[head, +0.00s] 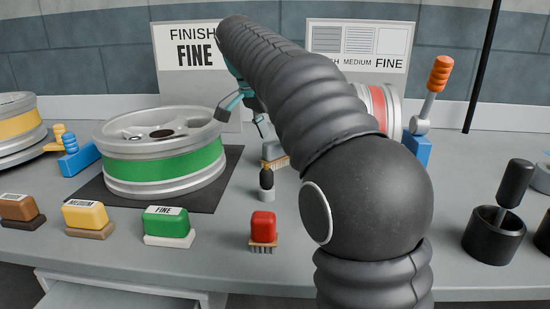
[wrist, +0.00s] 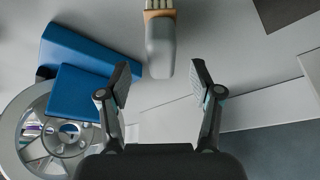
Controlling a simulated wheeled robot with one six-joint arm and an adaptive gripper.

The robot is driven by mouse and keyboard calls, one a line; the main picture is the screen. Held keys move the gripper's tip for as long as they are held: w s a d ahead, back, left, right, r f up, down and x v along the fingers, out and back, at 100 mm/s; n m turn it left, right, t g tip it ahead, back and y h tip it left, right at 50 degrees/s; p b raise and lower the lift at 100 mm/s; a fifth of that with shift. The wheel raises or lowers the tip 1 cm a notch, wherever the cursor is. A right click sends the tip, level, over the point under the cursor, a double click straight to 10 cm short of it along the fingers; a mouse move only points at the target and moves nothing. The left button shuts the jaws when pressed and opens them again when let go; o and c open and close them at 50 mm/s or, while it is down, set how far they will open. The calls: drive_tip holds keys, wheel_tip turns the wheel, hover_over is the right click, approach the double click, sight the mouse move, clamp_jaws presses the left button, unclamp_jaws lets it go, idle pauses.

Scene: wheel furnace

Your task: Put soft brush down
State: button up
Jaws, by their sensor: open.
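A brush with a grey handle, a wooden band and pale bristles (head: 274,153) is on the grey table, right of the black mat, partly hidden by my arm. I take it for the soft brush. In the wrist view the brush (wrist: 160,45) has its handle end toward my gripper, just beyond the gap between the fingertips. My gripper (wrist: 161,78) is open with nothing between its fingers. In the head view my gripper (head: 240,118) is above the table behind the brush, partly hidden by my arm.
A wheel with a green band (head: 165,165) lies on the black mat (head: 225,180). Brown, yellow and green blocks (head: 167,222), a red brush (head: 263,228) and a black-knobbed piece (head: 266,182) stand in front. A black cup (head: 493,240) is at right. A blue stand (wrist: 85,85) is close by.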

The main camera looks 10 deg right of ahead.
sight(275, 141)
drive_tip(key=shift+a+b+x, duration=0.1)
drive_tip(key=shift+b+x, duration=0.15)
drive_tip(key=shift+x, duration=1.05)
drive_tip(key=shift+a+b+x, duration=0.15)
drive_tip(key=shift+b+x, duration=0.1)
drive_tip(key=shift+x, duration=1.05)
clamp_jaws()
